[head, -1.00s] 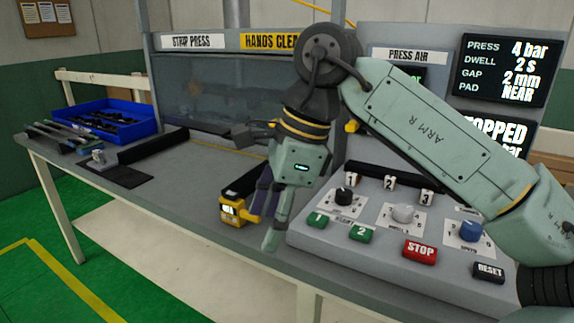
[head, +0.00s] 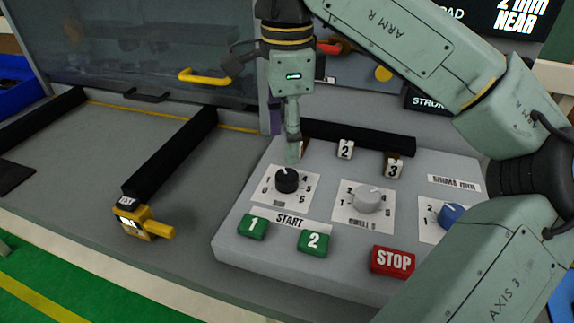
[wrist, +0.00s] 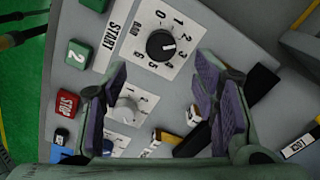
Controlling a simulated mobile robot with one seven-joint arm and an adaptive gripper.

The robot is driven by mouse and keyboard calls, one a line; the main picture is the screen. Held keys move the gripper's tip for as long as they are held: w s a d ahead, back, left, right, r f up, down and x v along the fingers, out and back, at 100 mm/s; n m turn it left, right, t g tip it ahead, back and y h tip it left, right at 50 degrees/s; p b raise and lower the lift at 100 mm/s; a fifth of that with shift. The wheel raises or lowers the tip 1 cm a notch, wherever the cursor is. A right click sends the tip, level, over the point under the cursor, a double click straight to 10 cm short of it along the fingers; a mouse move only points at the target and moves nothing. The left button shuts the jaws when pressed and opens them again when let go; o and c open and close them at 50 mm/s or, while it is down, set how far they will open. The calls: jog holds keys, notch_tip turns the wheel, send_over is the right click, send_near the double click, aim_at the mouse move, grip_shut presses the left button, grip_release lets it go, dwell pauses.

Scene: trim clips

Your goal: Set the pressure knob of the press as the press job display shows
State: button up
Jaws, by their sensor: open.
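The pressure knob is the black knob (head: 287,180) on a white dial plate numbered 0 to 6, at the left of the sloping panel. In the wrist view the black knob (wrist: 161,44) is at top centre, its white mark pointing roughly between 2 and 3. My gripper (head: 294,150) is above the panel, just behind the knob in the head view. In the wrist view my gripper (wrist: 163,92) is open and empty, its purple-padded fingers apart. The job display (head: 518,15) shows only its lower part, "2 mm" and "NEAR".
Grey dwell knob (head: 367,199) and blue knob (head: 453,215) sit to the right. Green start buttons (head: 253,227) and a red STOP button (head: 393,261) line the panel's front. A black bar (head: 358,137) and numbered tags stand behind. A yellow handled block (head: 140,224) lies left.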

aim_at(287, 175)
notch_tip(287, 175, down, 8)
jog(key=shift+f+p, duration=0.1)
jog(key=shift+p, duration=0.4)
jog(key=c, duration=1.2)
jog(key=shift+o, duration=0.2)
